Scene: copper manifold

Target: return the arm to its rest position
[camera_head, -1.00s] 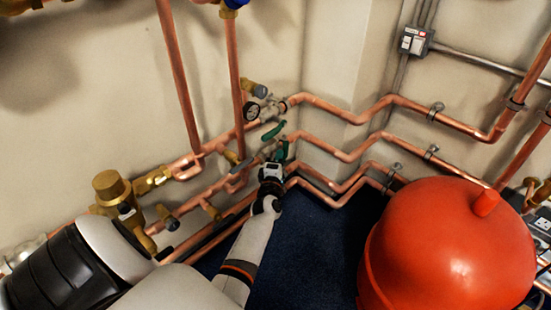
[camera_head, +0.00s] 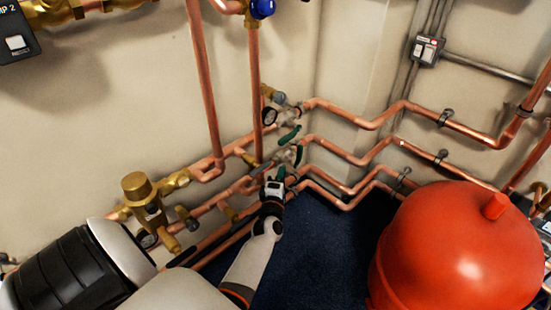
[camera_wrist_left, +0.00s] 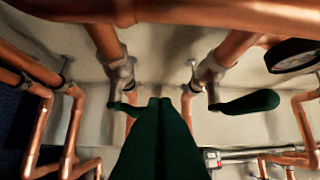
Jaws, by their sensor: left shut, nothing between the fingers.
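My left arm comes in from the lower left, and its gripper (camera_head: 281,172) is in front of the pipes near the corner. Its dark green fingers are shut and empty; they also show in the left wrist view (camera_wrist_left: 158,102). Two green valve handles, an upper one (camera_head: 290,136) and a lower one (camera_head: 297,154), are just beyond the fingertips. In the left wrist view one handle (camera_wrist_left: 247,103) lies right of the fingers and another (camera_wrist_left: 124,107) lies left. The fingers appear apart from both. My right gripper is not in view.
Copper pipes (camera_head: 365,160) run along both walls close around the gripper. A round gauge (camera_head: 269,115) sits above the valves. A brass fitting (camera_head: 146,193) is near my left arm. A large red tank (camera_head: 455,250) stands at right. Dark blue floor (camera_head: 315,245) is open between arm and tank.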

